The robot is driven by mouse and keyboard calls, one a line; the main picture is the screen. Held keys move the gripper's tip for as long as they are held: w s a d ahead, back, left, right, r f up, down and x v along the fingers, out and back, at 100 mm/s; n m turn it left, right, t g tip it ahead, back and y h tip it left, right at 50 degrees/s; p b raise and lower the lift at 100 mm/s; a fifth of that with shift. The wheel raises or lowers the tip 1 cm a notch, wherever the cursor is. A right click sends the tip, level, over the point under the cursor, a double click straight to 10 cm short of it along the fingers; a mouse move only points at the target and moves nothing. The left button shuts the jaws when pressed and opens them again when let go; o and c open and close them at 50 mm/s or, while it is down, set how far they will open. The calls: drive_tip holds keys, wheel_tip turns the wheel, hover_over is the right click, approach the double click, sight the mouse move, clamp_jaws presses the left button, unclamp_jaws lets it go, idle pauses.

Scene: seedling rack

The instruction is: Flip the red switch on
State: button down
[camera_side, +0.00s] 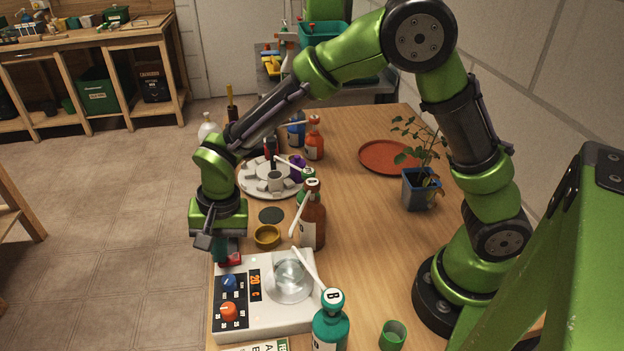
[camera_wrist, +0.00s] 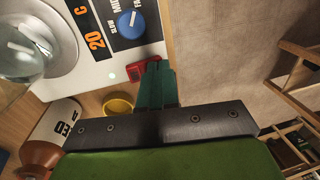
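The red switch (camera_side: 233,260) sits at the far left corner of the white hotplate stirrer (camera_side: 253,327). In the wrist view the red switch (camera_wrist: 137,71) is just left of my fingertips and partly covered by them. My gripper (camera_side: 221,256) points down at that corner. In the wrist view my gripper (camera_wrist: 157,66) has its teal fingers side by side, shut, with nothing seen between them. I cannot tell whether the fingertips touch the switch. The switch's on or off position is not clear. A small pale green light (camera_wrist: 112,74) shows beside it.
The hotplate has a blue knob (camera_side: 229,284), an orange knob (camera_side: 228,311) and an orange 20 C display (camera_side: 255,284). A glass beaker (camera_side: 289,276) stands on it. A yellow dish (camera_side: 267,236), brown bottle (camera_side: 313,222) and teal bottle (camera_side: 330,326) stand close by.

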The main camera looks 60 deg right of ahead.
sight(231, 259)
drive_tip(key=shift+s+d, duration=0.15)
drive_tip(key=shift+s, duration=0.05)
drive_tip(key=shift+s+d+r, duration=0.1)
drive_tip(key=shift+s+d, duration=0.35)
wheel_tip(231, 259, up, 14)
idle(0.7)
drive_tip(key=shift+w, duration=0.1)
